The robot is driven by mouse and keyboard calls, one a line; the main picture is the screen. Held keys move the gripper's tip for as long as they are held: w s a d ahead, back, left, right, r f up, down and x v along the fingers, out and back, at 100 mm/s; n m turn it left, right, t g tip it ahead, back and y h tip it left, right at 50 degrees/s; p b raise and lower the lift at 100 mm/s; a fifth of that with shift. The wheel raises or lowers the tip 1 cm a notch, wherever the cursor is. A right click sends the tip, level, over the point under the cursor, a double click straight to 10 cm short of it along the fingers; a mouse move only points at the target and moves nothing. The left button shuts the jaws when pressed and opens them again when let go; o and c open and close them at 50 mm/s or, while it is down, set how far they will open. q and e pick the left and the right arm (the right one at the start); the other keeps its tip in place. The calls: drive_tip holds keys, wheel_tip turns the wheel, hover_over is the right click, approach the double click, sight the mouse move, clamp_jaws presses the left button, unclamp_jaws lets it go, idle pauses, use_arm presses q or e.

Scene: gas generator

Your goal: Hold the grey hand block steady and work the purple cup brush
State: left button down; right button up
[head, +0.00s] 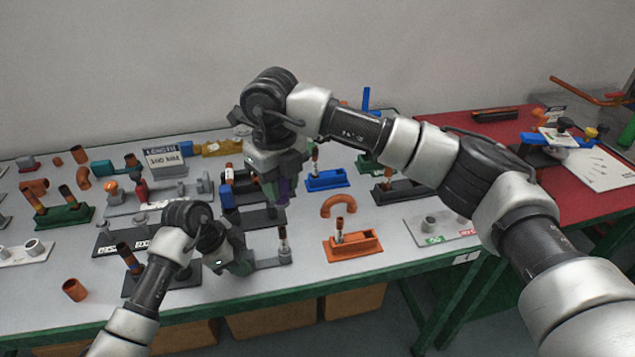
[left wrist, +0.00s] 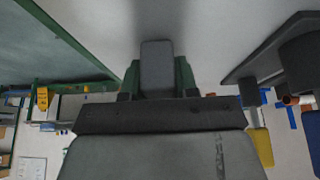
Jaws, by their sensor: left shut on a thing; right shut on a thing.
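My right gripper (head: 275,172) points down over the middle of the bench, shut on the purple cup brush (head: 284,190). Only a dark purple part of the brush shows below the fingers. My left gripper (head: 243,262) is low near the bench's front edge, left of and below the right one, and is shut on the grey hand block. In the left wrist view, a grey rounded block (left wrist: 157,68) stands upright between dark green pieces and looks like the hand block. The gripper mostly hides the block in the head view. I cannot tell whether brush and block touch.
An orange holder (head: 352,246) and a copper bend (head: 340,204) lie right of the grippers. A blue holder (head: 326,180) stands behind them. Fixtures and copper pieces crowd the left bench. A loose copper tube (head: 75,290) lies near the front edge. A red table (head: 480,130) adjoins at right.

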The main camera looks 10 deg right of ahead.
drive_tip(key=shift+a+r, duration=0.1)
drive_tip(key=shift+a, duration=0.15)
drive_tip(key=shift+d, duration=0.1)
hover_over(283, 228)
drive_tip(key=shift+f, duration=2.8)
drive_tip(key=shift+f, duration=0.1)
drive_tip(key=shift+s+f, duration=0.1)
drive_tip(key=shift+f, duration=1.45)
